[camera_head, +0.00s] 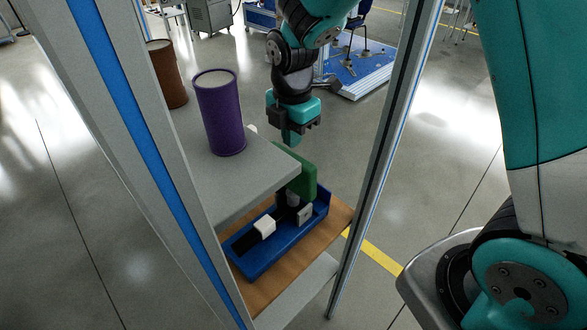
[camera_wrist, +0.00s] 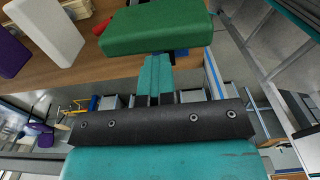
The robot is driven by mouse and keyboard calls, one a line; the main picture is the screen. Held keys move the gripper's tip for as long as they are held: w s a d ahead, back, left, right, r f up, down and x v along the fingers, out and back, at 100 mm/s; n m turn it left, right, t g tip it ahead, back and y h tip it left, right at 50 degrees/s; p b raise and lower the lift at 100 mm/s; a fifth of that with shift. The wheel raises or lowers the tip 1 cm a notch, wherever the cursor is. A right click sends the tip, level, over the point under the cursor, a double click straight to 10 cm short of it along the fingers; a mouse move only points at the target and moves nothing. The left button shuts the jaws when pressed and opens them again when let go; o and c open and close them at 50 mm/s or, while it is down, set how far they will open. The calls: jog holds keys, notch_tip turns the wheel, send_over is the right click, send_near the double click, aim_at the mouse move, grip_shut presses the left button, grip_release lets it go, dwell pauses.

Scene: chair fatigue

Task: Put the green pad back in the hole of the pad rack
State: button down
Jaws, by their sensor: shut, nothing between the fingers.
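The green pad (camera_head: 308,178) stands at the far end of the blue pad rack (camera_head: 255,265), partly hidden by the grey upper shelf. I cannot tell how far it sits in its hole. In the wrist view the green pad (camera_wrist: 155,27) lies right beyond my fingertips. My gripper (camera_head: 291,138) points down above and slightly behind the pad, fingers shut and empty. In the wrist view, its teal fingers (camera_wrist: 155,65) are together and seem close to the pad's edge; contact is unclear. White blocks (camera_head: 264,226) (camera_head: 304,213) sit in the rack.
The rack rests on a wooden lower shelf (camera_head: 325,232). An upright post (camera_head: 385,130) stands right of the shelf. A white block (camera_wrist: 45,30) shows in the wrist view.

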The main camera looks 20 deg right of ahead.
jog(key=shift+r+p, duration=0.3)
jog(key=shift+r, duration=0.45)
jog(key=c, duration=1.8)
grip_release()
jog(key=o, duration=0.4)
